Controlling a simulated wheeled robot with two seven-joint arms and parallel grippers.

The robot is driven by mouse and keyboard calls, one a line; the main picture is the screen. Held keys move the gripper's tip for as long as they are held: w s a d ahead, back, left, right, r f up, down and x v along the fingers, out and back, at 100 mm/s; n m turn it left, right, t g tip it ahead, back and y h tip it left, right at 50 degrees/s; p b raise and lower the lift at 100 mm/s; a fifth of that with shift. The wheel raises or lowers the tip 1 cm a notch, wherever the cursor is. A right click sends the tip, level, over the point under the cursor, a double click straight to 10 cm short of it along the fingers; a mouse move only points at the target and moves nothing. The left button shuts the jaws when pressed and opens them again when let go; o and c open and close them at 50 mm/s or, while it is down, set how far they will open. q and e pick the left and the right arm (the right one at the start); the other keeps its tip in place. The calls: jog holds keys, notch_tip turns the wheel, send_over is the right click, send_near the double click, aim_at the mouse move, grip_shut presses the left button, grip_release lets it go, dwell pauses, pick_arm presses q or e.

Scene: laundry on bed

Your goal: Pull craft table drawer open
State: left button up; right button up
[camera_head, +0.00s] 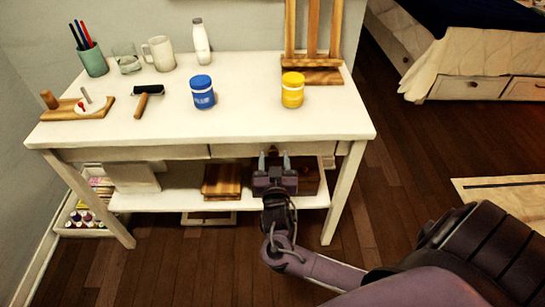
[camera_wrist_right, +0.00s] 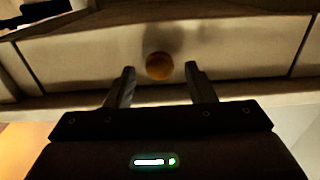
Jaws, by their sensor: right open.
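The white craft table (camera_head: 258,122) stands ahead of me, with a row of shallow drawers under its top. The right drawer front (camera_wrist_right: 230,66) is closed and fills the upper part of the right wrist view. Its round wooden knob (camera_wrist_right: 159,66) sits between the fingertips of my right gripper (camera_wrist_right: 161,72), which is open. The knob also shows in the head view (camera_head: 273,152), just beyond the fingers. The right gripper (camera_head: 274,160) points at the drawer front from below and in front. I cannot tell whether the fingers touch the knob. My left gripper is not in view.
A lower shelf (camera_head: 180,200) holds wooden pieces.

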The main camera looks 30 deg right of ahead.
jog(key=shift+x, duration=0.75)
grip_shut()
